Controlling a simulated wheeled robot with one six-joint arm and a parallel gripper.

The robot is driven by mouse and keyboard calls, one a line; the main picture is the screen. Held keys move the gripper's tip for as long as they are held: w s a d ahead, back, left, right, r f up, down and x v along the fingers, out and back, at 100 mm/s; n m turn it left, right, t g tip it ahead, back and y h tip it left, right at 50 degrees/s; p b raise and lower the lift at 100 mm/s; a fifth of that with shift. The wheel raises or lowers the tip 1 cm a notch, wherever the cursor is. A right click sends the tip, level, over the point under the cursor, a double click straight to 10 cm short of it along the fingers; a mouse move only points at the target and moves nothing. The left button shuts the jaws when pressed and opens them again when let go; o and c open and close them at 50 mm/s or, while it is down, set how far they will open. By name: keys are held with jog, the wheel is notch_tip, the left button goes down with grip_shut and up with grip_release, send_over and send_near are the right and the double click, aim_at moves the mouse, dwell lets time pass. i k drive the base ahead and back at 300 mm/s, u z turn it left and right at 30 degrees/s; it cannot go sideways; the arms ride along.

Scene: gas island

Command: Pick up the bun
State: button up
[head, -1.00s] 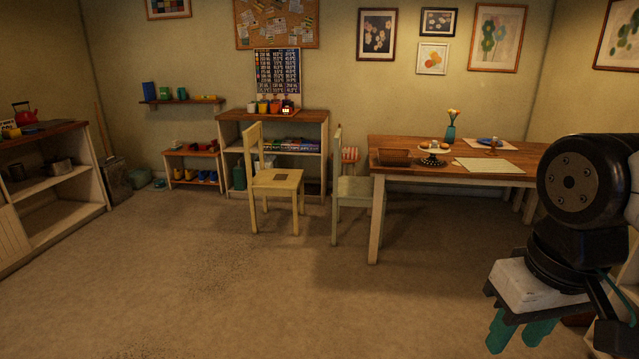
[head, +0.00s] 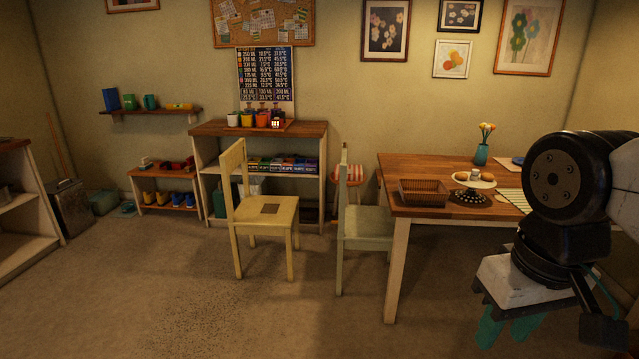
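Small brown, bun-like items sit on a pale cake stand (head: 474,184) on the wooden table at the right. One bun (head: 488,178) shows at the right side of the stand, beside a small whitish item. They are too small to tell in detail. My gripper (head: 508,337) hangs at the lower right, in front of the table and well short of the stand. Its two teal fingers point down and stand apart, with nothing seen between them.
The table (head: 420,167) also holds a wicker basket (head: 423,192) and a teal vase (head: 481,154) of flowers. A pale green chair (head: 365,225) stands at its left end, and a yellow chair (head: 265,215) further left. The floor in front is clear.

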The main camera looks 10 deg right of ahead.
aim_at(461, 176)
jog(key=i, duration=2.9)
jog(key=z, duration=2.7)
